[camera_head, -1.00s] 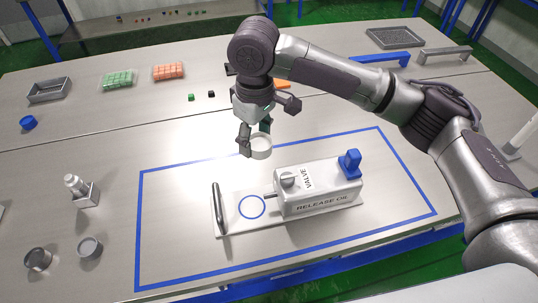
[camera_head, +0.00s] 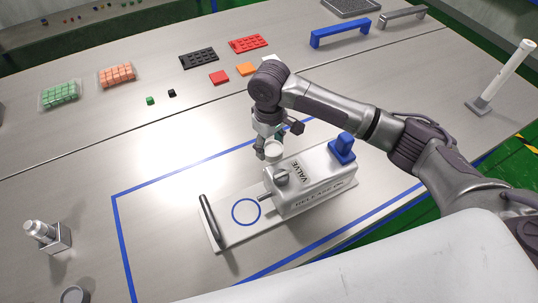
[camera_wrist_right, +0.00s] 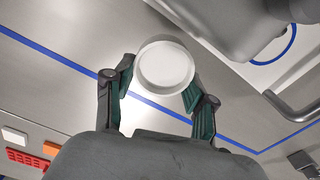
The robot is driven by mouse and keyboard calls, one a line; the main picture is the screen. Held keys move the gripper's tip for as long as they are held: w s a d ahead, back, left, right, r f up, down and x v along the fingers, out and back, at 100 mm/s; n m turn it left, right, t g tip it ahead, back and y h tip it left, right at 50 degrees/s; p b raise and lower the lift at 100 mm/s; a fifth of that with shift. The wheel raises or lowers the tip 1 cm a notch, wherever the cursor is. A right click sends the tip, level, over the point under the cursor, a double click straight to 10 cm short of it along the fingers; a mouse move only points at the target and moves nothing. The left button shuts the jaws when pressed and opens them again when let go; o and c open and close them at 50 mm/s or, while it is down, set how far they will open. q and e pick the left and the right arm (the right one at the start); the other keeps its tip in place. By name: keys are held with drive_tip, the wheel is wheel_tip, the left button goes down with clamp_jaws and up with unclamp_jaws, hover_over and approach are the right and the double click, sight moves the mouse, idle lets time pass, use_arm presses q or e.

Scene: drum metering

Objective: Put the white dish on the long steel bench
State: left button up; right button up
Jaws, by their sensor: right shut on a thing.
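The white dish (camera_wrist_right: 164,66) is a small round cup, held between the two fingers of my right gripper (camera_wrist_right: 156,98) in the right wrist view. In the head view the dish (camera_head: 273,151) shows just behind the white valve box, above the bench, with my right gripper (camera_head: 268,143) shut on it. The long steel bench (camera_head: 60,190) fills most of the head view. The dish's underside and its exact height over the bench are hard to tell. My left gripper is not in view.
The white valve box (camera_head: 310,180) stands on a white plate (camera_head: 232,232) with a blue ring and a dark bar. Blue tape lines frame this area. A metal-capped bottle (camera_head: 42,233) stands at left. Cube trays (camera_head: 116,76) lie behind. Bare bench lies left of the tape.

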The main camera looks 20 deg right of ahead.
sight(269, 145)
drive_tip(key=shift+f, duration=2.8)
drive_tip(key=shift+f, duration=0.1)
drive_tip(key=o, duration=1.1)
drive_tip(key=shift+o, duration=0.2)
wheel_tip(269, 145, up, 12)
drive_tip(key=shift+a+r, duration=0.1)
drive_tip(key=shift+r, duration=0.05)
